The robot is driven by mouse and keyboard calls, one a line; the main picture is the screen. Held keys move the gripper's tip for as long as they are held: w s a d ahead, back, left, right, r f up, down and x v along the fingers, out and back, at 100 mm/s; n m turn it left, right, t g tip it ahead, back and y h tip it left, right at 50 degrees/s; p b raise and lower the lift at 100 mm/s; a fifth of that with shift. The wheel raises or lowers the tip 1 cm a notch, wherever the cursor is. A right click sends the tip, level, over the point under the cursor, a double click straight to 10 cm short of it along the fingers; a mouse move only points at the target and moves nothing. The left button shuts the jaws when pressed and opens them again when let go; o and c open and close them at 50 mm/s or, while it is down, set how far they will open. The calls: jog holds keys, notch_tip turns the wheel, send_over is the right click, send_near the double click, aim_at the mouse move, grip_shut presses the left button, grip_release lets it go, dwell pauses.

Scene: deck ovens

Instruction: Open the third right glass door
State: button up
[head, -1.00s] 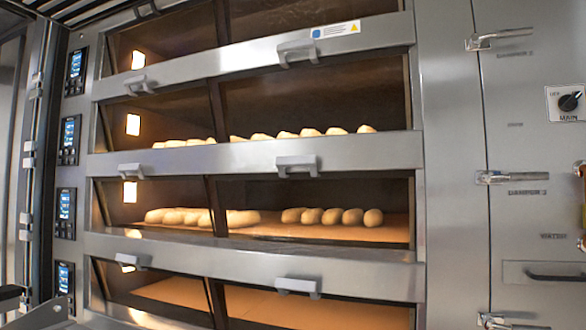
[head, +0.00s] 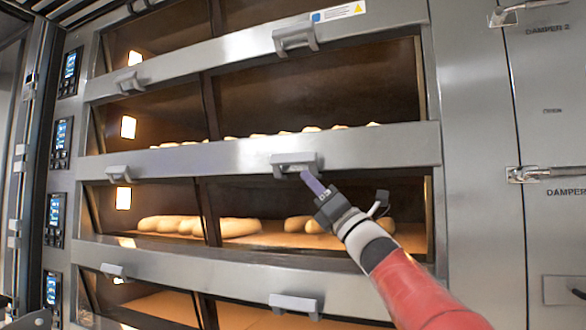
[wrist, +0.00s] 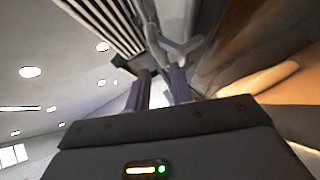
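The third glass panel from the top on the right (head: 330,190) is in its frame, with bread rolls behind it. It appears shut. A grey handle (head: 295,160) sits on the metal rail along its upper edge. My gripper (head: 312,182) reaches up from the lower right, its purple fingers close to that handle's right end. In the wrist view the two fingers (wrist: 160,90) stand apart with a gap between them. A grey bracket-like handle (wrist: 172,42) shows near their tips. Whether they touch it is unclear.
More handles sit on the rails above (head: 295,38) and below (head: 296,304). Left-hand doors have their own handles (head: 120,172). Control panels (head: 56,220) line the left side. A grey cabinet with a latch (head: 540,174) stands right of the ovens.

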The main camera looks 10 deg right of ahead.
aim_at(294, 164)
jog(key=p+x, duration=0.3)
jog(key=x, duration=0.4)
jog(key=shift+a+r, duration=0.1)
jog(key=shift+c, duration=0.3)
grip_shut()
